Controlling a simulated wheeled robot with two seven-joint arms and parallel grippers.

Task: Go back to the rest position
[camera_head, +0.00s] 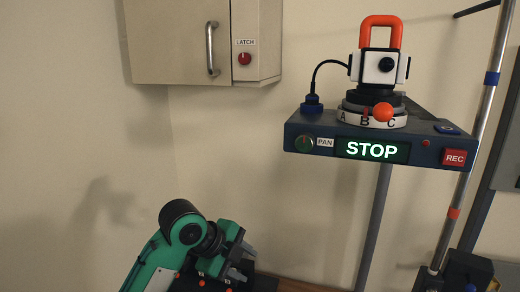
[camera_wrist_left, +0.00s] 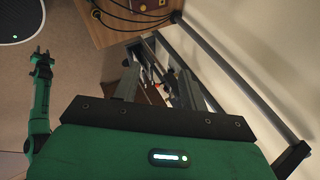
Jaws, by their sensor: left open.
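My left gripper (camera_head: 243,262) is low in the head view, left of centre, at the end of my green and black arm. It is apart from the camera stand and below the wall cabinet. In the left wrist view its two grey fingers (camera_wrist_left: 157,84) stand apart with nothing held between them. Another green arm of mine shows at the left edge of that view, with a small dark gripper (camera_wrist_left: 42,58). Its jaw opening is too small to judge. My right gripper is not in the head view.
A white camera (camera_head: 378,66) with an orange handle sits on a blue console (camera_head: 300,125) reading STOP. A cabinet (camera_head: 165,42) with a handle and a red LATCH button (camera_head: 244,59) hangs upper left. A slanted metal pole (camera_head: 467,150) stands right. Wall space between is clear.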

